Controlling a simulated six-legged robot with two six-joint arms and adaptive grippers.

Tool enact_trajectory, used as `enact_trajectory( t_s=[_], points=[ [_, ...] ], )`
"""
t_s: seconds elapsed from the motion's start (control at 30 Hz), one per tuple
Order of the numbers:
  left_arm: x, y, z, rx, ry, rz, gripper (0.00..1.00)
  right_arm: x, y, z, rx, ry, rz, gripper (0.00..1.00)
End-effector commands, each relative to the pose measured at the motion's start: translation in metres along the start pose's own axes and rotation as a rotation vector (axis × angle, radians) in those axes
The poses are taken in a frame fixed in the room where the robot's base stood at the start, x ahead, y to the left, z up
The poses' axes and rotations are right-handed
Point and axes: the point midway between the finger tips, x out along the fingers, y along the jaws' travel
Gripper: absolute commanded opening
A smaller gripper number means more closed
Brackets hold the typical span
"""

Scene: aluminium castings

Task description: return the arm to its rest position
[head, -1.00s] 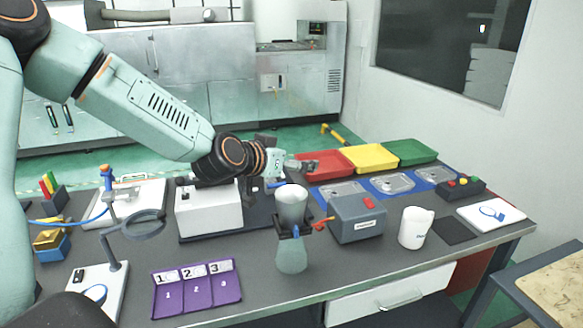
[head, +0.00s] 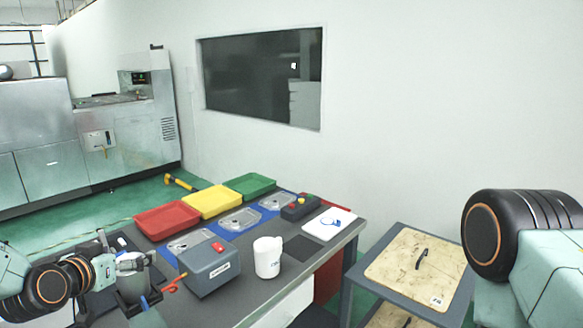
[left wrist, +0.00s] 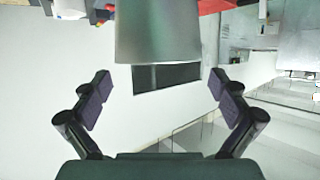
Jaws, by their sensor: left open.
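My left arm comes in low at the left edge of the head view.
The dark table (head: 255,298) holds a grey box (head: 208,270), a white mug (head: 267,258) and red (head: 167,220), yellow (head: 213,201) and green (head: 250,185) trays. A wooden-topped stand (head: 410,270) is right of the table. Green floor lies behind.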

Motion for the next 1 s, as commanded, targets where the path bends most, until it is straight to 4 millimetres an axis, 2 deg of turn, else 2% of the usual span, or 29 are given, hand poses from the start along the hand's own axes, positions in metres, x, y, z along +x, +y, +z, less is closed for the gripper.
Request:
enact_trajectory(
  t_s=[0.1,0.27,0.47,1.0],
  points=[
    [0.006,0.001,0.015,0.002,-0.004,0.000,0.98,0.000,0.000,0.000,0.000,0.000,0.000,0.00],
    [0.011,0.001,0.027,0.001,-0.003,0.000,0.98,0.000,0.000,0.000,0.000,0.000,0.000,0.00],
    [0.009,0.001,0.022,0.000,0.000,0.001,0.98,-0.004,0.000,0.000,0.000,0.000,0.000,0.00],
    [0.010,0.000,0.025,-0.001,0.001,0.000,0.98,0.001,0.000,0.000,0.000,0.000,0.000,0.00]
  ],
)
